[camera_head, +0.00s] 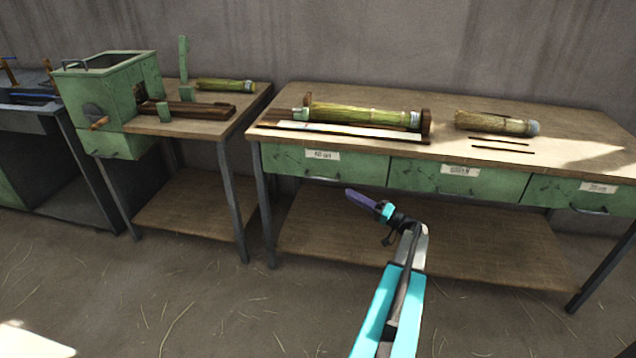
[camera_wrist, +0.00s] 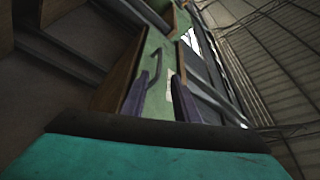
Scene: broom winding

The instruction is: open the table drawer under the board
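Three green drawers sit under the top of the long wooden table. The left drawer (camera_head: 350,170) lies below the pale board (camera_head: 350,134) and looks shut, with a white label and a dark handle (camera_head: 317,177) on its front. My gripper (camera_head: 353,197) is in front of the table, below and right of that handle and apart from it. In the wrist view, its two purple fingers (camera_wrist: 160,97) are spread with nothing between them. A green drawer front and a dark handle (camera_wrist: 155,66) show beyond the fingertips.
The middle drawer (camera_head: 459,181) and right drawer (camera_head: 560,195) look shut. A wooden lower shelf (camera_head: 480,245) runs beneath. Broom bundles (camera_head: 355,114) lie on the tabletop. A smaller table with a green machine (camera_head: 115,85) stands left. The floor in front is clear apart from straw.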

